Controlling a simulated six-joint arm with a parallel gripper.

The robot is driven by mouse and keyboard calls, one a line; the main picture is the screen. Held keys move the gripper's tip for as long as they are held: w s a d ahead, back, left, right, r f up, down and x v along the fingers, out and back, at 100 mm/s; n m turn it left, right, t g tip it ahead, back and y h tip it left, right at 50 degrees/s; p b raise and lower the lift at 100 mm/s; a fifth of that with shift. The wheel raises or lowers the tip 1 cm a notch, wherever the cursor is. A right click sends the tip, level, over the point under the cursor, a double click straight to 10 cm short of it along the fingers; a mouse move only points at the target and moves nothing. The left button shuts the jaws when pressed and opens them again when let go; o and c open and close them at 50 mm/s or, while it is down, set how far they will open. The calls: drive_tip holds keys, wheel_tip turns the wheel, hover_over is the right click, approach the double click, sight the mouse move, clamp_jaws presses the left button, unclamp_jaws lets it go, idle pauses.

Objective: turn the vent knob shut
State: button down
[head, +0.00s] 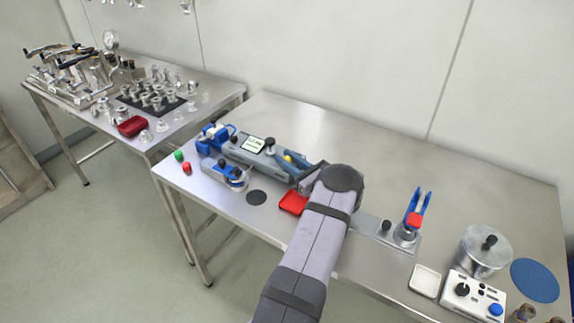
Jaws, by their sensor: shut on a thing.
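My gripper (310,176) is at the right end of a long grey device (235,149) on the middle table. It is shut on the vent knob at that end, but my wrist and arm hide most of the fingers and the knob. I cannot tell the knob's turn position. The device has a lit display (253,145), a black knob (270,141) on top, and blue clamps (215,135) at its left end. A yellow and blue part (293,158) shows just left of my gripper.
A red tray (293,203) lies just below my gripper. A blue-handled clamp (417,210), a metal pot (483,255) and a white control box (474,294) stand to the right. The back of the table is clear. The left table (200,84) is crowded with metal fittings.

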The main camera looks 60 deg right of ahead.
sight(290, 161)
idle(0.3)
drive_tip(key=c, duration=1.5)
unclamp_jaws()
drive_tip(key=shift+s+a, duration=0.1)
drive_tip(key=shift+s, duration=0.5)
drive_tip(key=b+v, duration=0.2)
drive_tip(key=v, duration=0.2)
drive_tip(key=shift+s, duration=0.25)
drive_tip(key=shift+b+v, duration=0.3)
drive_tip(key=shift+v, duration=0.6)
drive_tip(key=shift+w+a, duration=0.1)
